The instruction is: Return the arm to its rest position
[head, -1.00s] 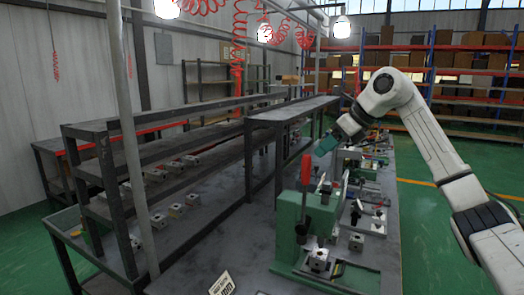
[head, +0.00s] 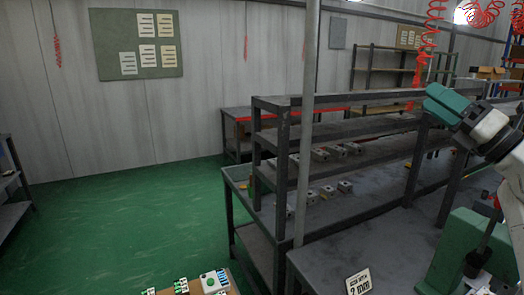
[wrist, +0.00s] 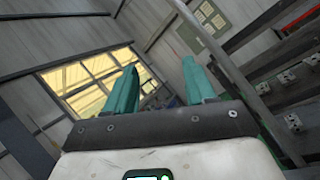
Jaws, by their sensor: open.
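My gripper (head: 440,102) shows at the right edge of the head view, with teal fingers pointing left and the white wrist behind. It is raised in front of the grey shelf rack. In the wrist view my gripper (wrist: 162,82) has its two teal fingers apart with nothing between them. The rest of my arm is mostly cut off by the right edge of the head view.
A grey shelf rack (head: 272,145) holds several metal valve blocks (head: 327,192). A green press (head: 452,250) stands on the grey bench (head: 335,262) at lower right, below my gripper. The green floor (head: 130,225) at left is clear.

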